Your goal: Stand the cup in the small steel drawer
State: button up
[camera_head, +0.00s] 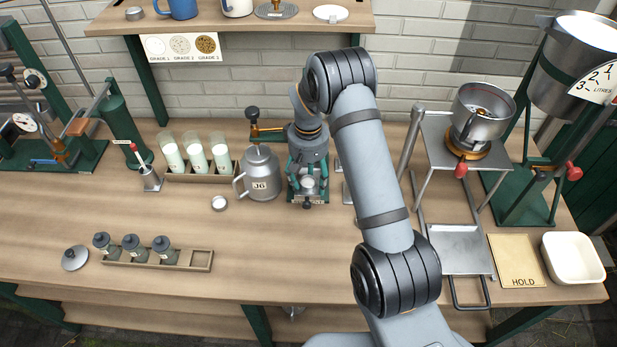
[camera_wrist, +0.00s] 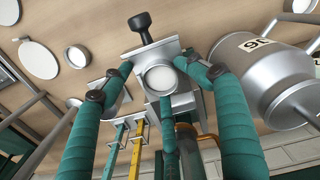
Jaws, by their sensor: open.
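The cup is a small steel-rimmed round vessel with a pale inside (camera_wrist: 159,79). In the wrist view it stands upright at the small steel drawer (camera_wrist: 136,51), just behind its front plate with the black knob. Whether its base touches the drawer floor is hidden. In the head view the cup (camera_head: 308,184) shows under my gripper (camera_head: 307,175), above the drawer's dark knob. In the wrist view the teal fingers of my gripper (camera_wrist: 165,82) are spread open around the cup, with one finger on each side and another below it in the picture.
A steel jug marked J6 (camera_head: 262,174) stands close to my gripper's left. A small round steel piece (camera_head: 219,203) lies on the bench further left. A rack with dark-lidded jars (camera_head: 157,260) is at the front left. The bench front centre is clear.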

aim_at(309, 183)
jog(key=shift+s+f, duration=0.1)
jog(key=shift+f, duration=0.05)
jog(key=shift+r+p, duration=0.6)
jog(key=shift+p, duration=0.05)
jog(key=shift+w+r+b, duration=0.25)
jog(key=shift+r+b, duration=0.05)
jog(key=shift+b, duration=0.05)
notch_tip(309, 183, up, 11)
jog(key=b, duration=0.2)
jog(key=shift+r, duration=0.2)
jog(key=shift+c, duration=0.8)
